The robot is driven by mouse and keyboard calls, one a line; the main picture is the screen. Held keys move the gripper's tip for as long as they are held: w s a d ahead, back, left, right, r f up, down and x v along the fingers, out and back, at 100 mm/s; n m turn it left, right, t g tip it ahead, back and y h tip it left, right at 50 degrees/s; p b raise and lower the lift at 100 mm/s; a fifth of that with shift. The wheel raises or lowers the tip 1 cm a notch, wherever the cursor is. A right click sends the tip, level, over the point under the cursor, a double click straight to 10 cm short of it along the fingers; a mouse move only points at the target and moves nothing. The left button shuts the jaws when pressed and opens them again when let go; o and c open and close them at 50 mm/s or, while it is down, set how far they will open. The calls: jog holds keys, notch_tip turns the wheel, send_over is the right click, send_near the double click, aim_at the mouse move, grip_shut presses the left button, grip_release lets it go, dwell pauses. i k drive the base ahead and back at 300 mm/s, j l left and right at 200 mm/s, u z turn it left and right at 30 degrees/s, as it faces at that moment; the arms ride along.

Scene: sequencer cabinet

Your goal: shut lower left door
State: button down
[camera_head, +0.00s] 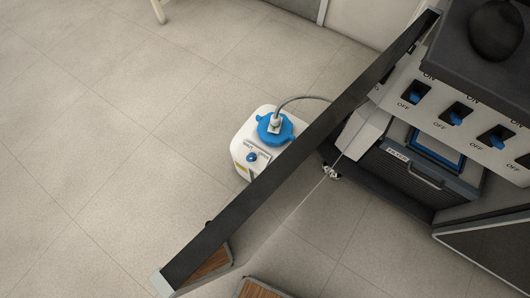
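A door (300,155) of the cabinet stands wide open, seen from above as a long dark edge with pale end caps. It runs diagonally from the cabinet at upper right to its free end at lower left, out over the floor. It appears to be the lower left door. Its faces are seen almost edge-on, so little of them shows. My gripper is not in view.
A white box with a blue cap (276,127) and a cable stands on the floor just left of the door. The cabinet's switch panel (430,97) and filter unit (400,170) are exposed. A dark panel (490,245) is at lower right. The floor at left is clear.

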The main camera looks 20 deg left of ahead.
aim_at(227, 243)
jog(key=k+j+z, duration=0.1)
jog(key=j, duration=0.35)
jog(key=k+j, duration=0.1)
jog(key=j, duration=0.35)
jog(key=k+j+z, duration=0.15)
jog(key=j, duration=0.3)
jog(key=k+j, duration=0.1)
jog(key=j, duration=0.3)
jog(key=k+j+u, duration=0.15)
jog(key=j, duration=0.35)
jog(key=j+u, duration=0.1)
jog(key=j, duration=0.4)
jog(key=k+j+u, duration=0.15)
jog(key=j, duration=0.35)
jog(key=i, duration=0.05)
